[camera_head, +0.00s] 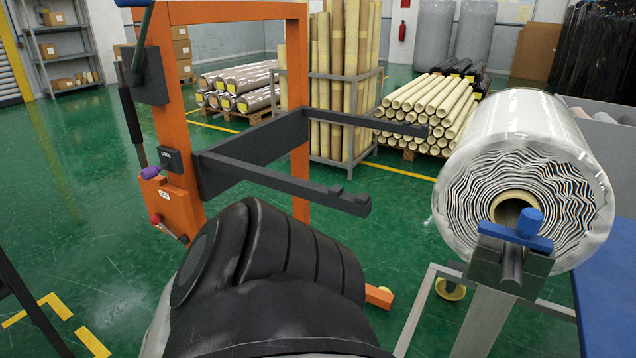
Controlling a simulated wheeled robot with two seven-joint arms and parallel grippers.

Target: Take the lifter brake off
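The lifter (302,100) stands left of centre, with an orange frame and two black forks (290,190) pointing right. On its left post is an orange control block with a small white label (163,195); its text is too small to read surely. I cannot tell for sure which control is the brake. Neither gripper shows. A large black rounded part, likely my arm, fills the bottom centre.
A large wrapped roll (525,125) rests on a grey metal stand (480,325) at the right, beside a blue surface (608,290). Behind the lifter stand a rack of upright tubes (335,70) and stacked rolls (425,108). Green floor (70,190) is clear at left.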

